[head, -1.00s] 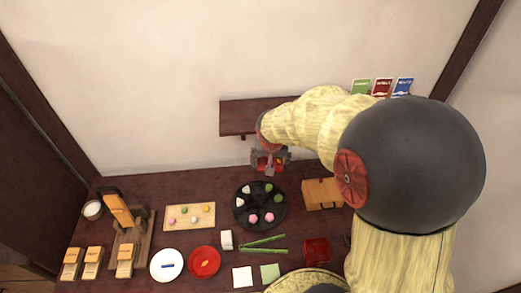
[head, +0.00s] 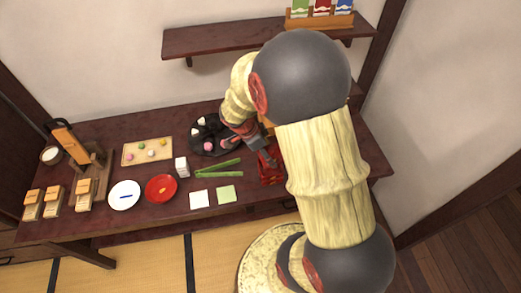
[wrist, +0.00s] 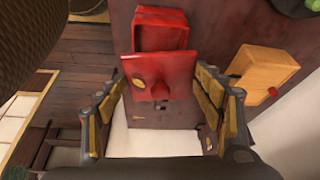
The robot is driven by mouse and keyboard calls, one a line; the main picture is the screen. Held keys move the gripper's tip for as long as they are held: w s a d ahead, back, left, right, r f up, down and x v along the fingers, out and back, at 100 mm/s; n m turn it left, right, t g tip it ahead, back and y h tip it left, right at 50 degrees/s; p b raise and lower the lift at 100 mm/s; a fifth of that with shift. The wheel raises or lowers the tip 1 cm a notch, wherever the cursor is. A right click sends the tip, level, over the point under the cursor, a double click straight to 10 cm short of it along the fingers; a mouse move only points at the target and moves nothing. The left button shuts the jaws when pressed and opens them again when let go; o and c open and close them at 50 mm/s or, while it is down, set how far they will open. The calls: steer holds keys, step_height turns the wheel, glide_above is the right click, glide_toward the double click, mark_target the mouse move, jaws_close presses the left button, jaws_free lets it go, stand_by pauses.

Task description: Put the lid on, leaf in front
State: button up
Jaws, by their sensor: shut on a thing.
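The red open box (wrist: 160,37) stands on the dark table at the top of the wrist view, its dark inside showing. It also shows in the head view (head: 269,170), partly behind my arm. The red lid (wrist: 172,72) has a round knob and a gold leaf mark (wrist: 142,83) to the picture-left of the knob. My gripper (wrist: 161,80) is shut on the lid, one finger at each side edge. The lid covers part of the box's lower side in the wrist view; whether they touch I cannot tell. In the head view, my gripper (head: 262,148) is beside the box.
A wooden chest (wrist: 265,78) stands close on the right in the wrist view. A shelf (head: 215,42) juts from the wall.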

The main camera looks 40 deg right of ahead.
steer(key=shift+w+f+m+g, duration=0.1)
steer(key=shift+w+m+g, duration=0.15)
steer(key=shift+m, duration=0.55)
steer(key=shift+s, duration=0.2)
steer(key=shift+f+b, duration=1)
steer(key=shift+f, duration=1.35)
steer(key=shift+f+b, duration=0.75)
steer(key=shift+b, duration=0.15)
steer(key=o, duration=1.2)
steer(key=shift+o, duration=0.2)
